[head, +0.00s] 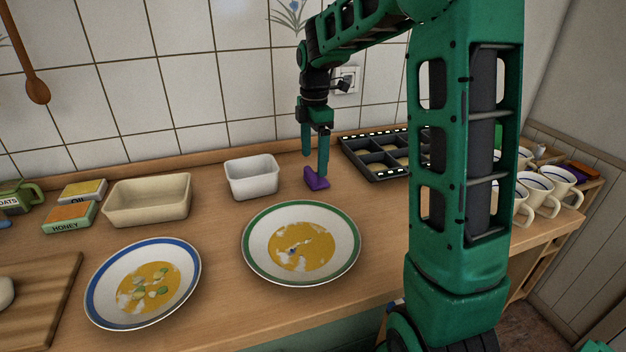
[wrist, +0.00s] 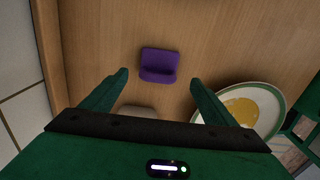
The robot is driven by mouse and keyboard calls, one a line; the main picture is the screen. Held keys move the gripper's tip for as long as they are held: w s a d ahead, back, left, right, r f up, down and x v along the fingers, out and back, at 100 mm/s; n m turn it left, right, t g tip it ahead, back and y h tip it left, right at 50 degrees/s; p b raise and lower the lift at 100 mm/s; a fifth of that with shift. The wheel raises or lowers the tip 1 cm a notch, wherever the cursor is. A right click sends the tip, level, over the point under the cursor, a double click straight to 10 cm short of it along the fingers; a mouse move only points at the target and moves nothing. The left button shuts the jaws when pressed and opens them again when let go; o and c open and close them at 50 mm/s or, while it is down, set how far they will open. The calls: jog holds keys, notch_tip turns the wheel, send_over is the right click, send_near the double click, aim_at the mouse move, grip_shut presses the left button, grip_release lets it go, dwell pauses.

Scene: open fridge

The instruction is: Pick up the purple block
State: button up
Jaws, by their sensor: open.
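The purple block (head: 316,179) rests on the wooden counter, behind the green-rimmed plate and to the right of the white dish. In the wrist view the purple block (wrist: 159,65) lies beyond the fingertips, roughly centred between the lines of the two fingers. My gripper (wrist: 158,78) is open with a wide gap, and nothing is held. The exact height above the block is hard to tell.
The green-rimmed plate (head: 255,265) with yellow food is close in front. A white dish (head: 252,178) stands left, and a black divided tray (head: 357,165) right. A beige dish (head: 148,201), a blue-rimmed plate (head: 98,302) and several mugs (head: 562,186) stand farther off. The tiled wall is behind.

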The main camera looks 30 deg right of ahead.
aim_at(313, 172)
jog(key=shift+w+f, duration=0.15)
jog(key=shift+f, duration=2.75)
jog(key=shift+c, duration=0.2)
jog(key=c, duration=1.1)
